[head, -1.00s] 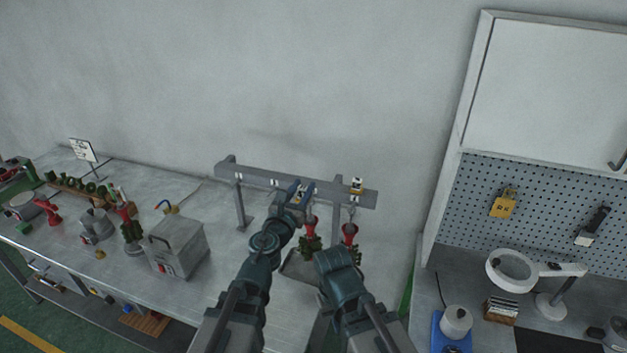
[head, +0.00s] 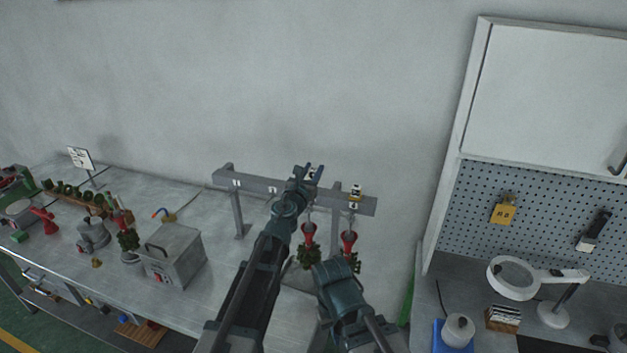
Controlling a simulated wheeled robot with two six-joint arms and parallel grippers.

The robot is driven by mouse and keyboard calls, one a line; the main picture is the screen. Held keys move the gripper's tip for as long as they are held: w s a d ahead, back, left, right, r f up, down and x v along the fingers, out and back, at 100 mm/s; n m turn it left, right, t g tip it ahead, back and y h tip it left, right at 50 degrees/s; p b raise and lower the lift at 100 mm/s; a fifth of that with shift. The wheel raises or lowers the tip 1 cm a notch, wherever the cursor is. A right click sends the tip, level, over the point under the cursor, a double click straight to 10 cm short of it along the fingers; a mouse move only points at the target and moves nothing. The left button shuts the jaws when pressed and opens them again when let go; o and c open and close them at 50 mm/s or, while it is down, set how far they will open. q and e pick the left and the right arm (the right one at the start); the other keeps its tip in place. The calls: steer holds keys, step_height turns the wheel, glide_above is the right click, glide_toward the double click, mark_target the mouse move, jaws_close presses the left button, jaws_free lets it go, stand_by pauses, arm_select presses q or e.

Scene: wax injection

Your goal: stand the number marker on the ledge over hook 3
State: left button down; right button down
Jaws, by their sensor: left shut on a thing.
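The grey ledge (head: 253,183) is the top rail of a rack on the bench, with small white labels on its front. My left gripper (head: 313,171) is at the rail's top, right of its middle, shut on the number marker (head: 311,175), a small pale piece mostly hidden by the fingers. I cannot tell whether the marker touches the ledge. Hook 3 is hidden behind my left gripper. My right arm's end (head: 341,285) is low in front of the rack; its fingers cannot be made out.
Two red-topped green wax trees, one left (head: 309,234) and one right (head: 348,242), hang below the rail. A grey metal box (head: 173,255) stands left of my left arm. A pegboard (head: 550,200) and magnifier lamp (head: 512,278) are at the right. The wall above the rail is clear.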

arm_select(q)
steer(key=shift+w+d+f+b, duration=0.1)
steer(key=shift+w+f+b, duration=0.1)
steer(key=shift+f+b, duration=0.75)
steer(key=shift+w+f+b, duration=0.2)
steer(key=shift+f+b, duration=0.6)
steer(key=shift+f, duration=0.1)
steer(key=shift+f, duration=0.2)
steer(key=c, duration=0.5)
jaws_free()
steer(key=shift+c, duration=0.2)
steer(key=shift+r, duration=0.1)
steer(key=shift+r, duration=0.1)
steer(key=shift+s+r, duration=0.1)
steer(key=v, duration=1.2)
